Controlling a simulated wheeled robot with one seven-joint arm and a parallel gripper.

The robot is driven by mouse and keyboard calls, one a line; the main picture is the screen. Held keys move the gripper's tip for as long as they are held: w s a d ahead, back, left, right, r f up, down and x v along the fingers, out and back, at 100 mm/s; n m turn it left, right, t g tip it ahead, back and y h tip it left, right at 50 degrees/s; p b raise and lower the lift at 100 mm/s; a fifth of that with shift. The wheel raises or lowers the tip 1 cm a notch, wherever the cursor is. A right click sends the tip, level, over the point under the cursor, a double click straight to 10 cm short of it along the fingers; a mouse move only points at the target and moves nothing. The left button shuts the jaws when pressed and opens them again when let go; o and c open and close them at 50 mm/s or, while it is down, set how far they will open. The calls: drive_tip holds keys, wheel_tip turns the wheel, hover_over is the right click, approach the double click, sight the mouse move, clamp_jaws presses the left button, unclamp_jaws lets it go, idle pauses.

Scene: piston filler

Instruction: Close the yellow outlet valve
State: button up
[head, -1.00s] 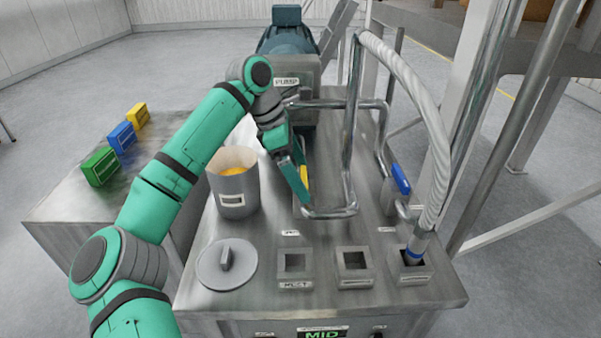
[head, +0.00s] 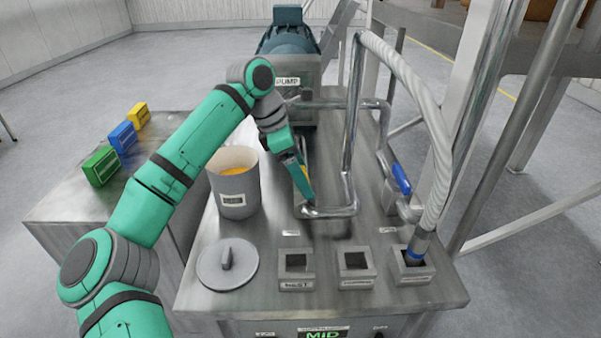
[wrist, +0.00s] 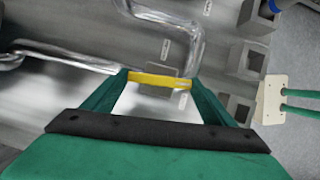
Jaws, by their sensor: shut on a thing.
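The yellow outlet valve handle (wrist: 160,82) shows as a yellow bar between the fingertips of my gripper (wrist: 160,80) in the wrist view. The gripper is shut on it, with a finger at each end of the bar. The fingers and wrist hide most of the handle there, and the valve body is hidden.
A steel pot (head: 234,192) with orange contents stands left of the gripper, and a lid (head: 227,265) lies in front. A blue-handled valve (head: 401,179) and a corrugated hose (head: 432,130) are at the right. Square sockets (head: 296,263) line the table front. The pump (head: 292,65) stands behind.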

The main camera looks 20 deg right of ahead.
drive_tip(key=shift+s+d+r+n+t, duration=0.1)
drive_tip(key=shift+n+t, duration=0.3)
drive_tip(key=shift+n, duration=0.4)
drive_tip(key=n+t, duration=0.1)
drive_tip(key=n, duration=0.2)
drive_tip(key=n+t, duration=0.1)
drive_tip(key=n, duration=0.2)
drive_tip(key=shift+s, duration=0.15)
drive_tip(key=n, duration=0.2)
drive_tip(key=n+t+y, duration=0.1)
drive_tip(key=n, duration=0.1)
drive_tip(key=shift+s+d+n+t+y, duration=0.1)
drive_tip(key=shift+s+n+t+y, duration=0.05)
drive_tip(key=shift+n+t+y, duration=0.2)
drive_tip(key=shift+d+n+t+y, duration=0.15)
drive_tip(key=shift+n+t+y, duration=0.35)
drive_tip(key=shift+n, duration=1.55)
drive_tip(key=shift+y, duration=0.25)
drive_tip(key=o, duration=1)
drive_tip(key=shift+o, duration=0.2)
drive_tip(key=v, duration=1.1)
